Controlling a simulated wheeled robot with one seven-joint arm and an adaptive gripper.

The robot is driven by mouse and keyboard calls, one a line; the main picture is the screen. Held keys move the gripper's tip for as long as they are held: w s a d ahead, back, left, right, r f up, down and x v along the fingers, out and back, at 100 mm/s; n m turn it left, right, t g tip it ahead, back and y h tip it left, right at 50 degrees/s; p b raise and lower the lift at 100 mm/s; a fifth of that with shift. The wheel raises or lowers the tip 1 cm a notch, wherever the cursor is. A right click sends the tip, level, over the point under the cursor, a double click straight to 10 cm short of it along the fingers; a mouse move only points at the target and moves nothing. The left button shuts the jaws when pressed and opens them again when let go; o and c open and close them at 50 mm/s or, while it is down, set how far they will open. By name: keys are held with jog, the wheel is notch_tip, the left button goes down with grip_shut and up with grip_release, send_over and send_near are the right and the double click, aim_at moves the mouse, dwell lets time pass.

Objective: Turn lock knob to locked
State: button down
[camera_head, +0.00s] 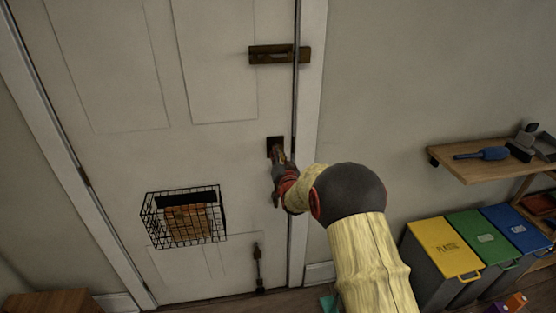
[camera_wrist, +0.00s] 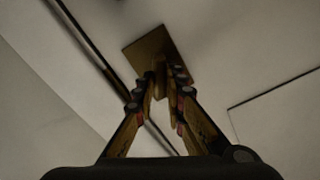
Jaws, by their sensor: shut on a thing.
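The lock knob (camera_wrist: 159,68) sticks out from a square brass plate (camera_wrist: 148,50) in the wrist view. In the head view the dark plate (camera_head: 274,143) sits near the right edge of the pale door (camera_head: 120,110). My gripper (camera_wrist: 160,84) has its fingers on both sides of the knob and is shut on it. In the head view my gripper (camera_head: 279,160) reaches the plate from below right, and the knob is mostly hidden behind the fingers. I cannot tell which way the knob is turned.
A brass slide bolt (camera_head: 279,54) is above, across the door edge. A wire basket (camera_head: 184,216) hangs on the door at lower left, and a vertical bolt (camera_head: 258,268) is at the bottom. A wooden shelf (camera_head: 478,162) and coloured bins (camera_head: 444,246) stand at right.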

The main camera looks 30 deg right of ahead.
jog(key=m+b, duration=0.2)
jog(key=m, duration=0.2)
jog(key=m+b, duration=0.3)
jog(key=m, duration=0.1)
jog(key=m+b, duration=0.2)
jog(key=m, duration=0.2)
jog(key=shift+d+f+b, duration=0.15)
jog(key=shift+f+b, duration=0.15)
jog(key=shift+b, duration=0.1)
jog(key=shift+m, duration=0.3)
jog(key=c, duration=1.8)
grip_release()
jog(key=shift+c, duration=0.2)
jog(key=shift+s, duration=0.1)
jog(key=v, duration=1.2)
